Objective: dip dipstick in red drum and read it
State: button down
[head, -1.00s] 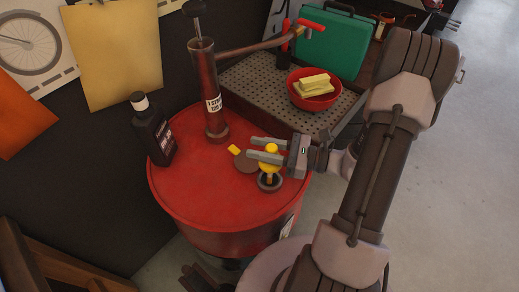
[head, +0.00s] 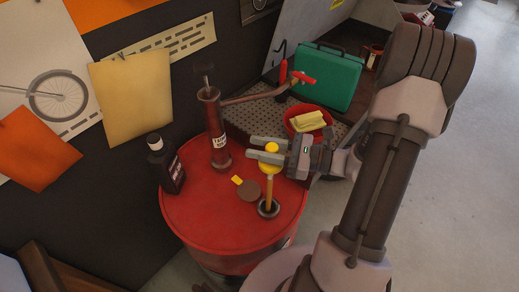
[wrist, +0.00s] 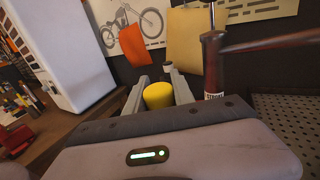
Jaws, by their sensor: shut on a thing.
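The red drum (head: 215,230) stands upright at centre in the head view. The dipstick (head: 268,190) has a yellow top and an orange-brown rod. It stands roughly upright, with its lower end in the dark ringed opening (head: 261,213) on the drum's lid. My gripper (head: 257,148) is shut on the dipstick's yellow top, above the lid. The yellow top also shows between the fingers in the wrist view (wrist: 158,95). The rod's lower end is hidden in the drum, and I see no reading on it.
A brown disc with a yellow tab (head: 249,190) lies on the lid. A dark bottle (head: 165,165) and a red hand pump (head: 216,130) stand on it. Behind are a red bowl (head: 293,125) with yellow cloth and a green case (head: 328,75).

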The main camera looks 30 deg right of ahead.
notch_tip(320, 180, up, 12)
jog(key=p, duration=0.7)
jog(key=shift+f+p, duration=0.25)
jog(key=shift+p, duration=0.15)
